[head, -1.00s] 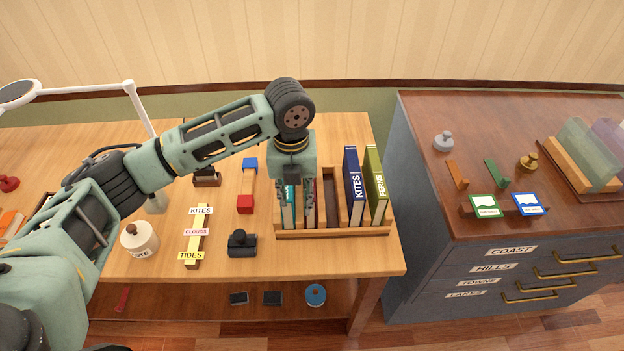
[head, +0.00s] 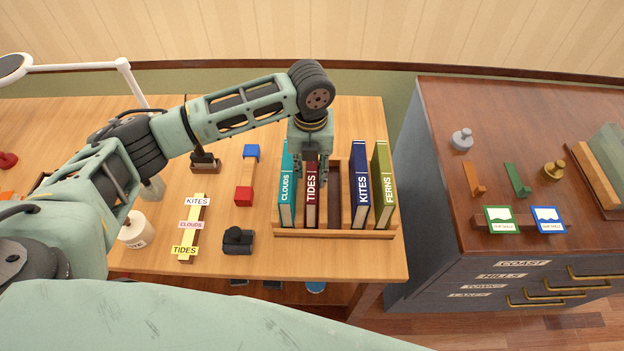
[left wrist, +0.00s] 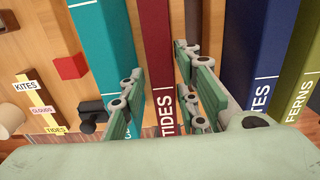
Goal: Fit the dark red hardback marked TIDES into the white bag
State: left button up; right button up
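The dark red TIDES book (head: 311,205) stands upright in a wooden rack (head: 345,233), between the teal CLOUDS book (head: 287,195) and an empty slot. My left gripper (head: 312,172) is over the upper end of TIDES, pointing down. In the left wrist view its fingers (left wrist: 160,105) are apart, one on each side of the TIDES spine (left wrist: 158,60), with a gap on the right side. I cannot tell whether either finger touches the book. The white bag is not seen in any view. My right gripper is not in view.
The blue KITES book (head: 359,190) and green FERNS book (head: 382,190) stand right of the empty slot. A label stand (head: 190,228), a black stamp-like object (head: 238,241) and a red-and-blue-ended block (head: 246,178) lie left. A cabinet (head: 450,200) stands right, across a gap.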

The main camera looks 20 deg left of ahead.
pick_arm(q)
jog(key=f, duration=0.3)
jog(key=shift+w+d+f+p, duration=0.1)
jog(key=shift+w+f+p, duration=0.1)
jog(key=shift+f+p, duration=0.15)
jog(key=c, duration=0.7)
grip_shut()
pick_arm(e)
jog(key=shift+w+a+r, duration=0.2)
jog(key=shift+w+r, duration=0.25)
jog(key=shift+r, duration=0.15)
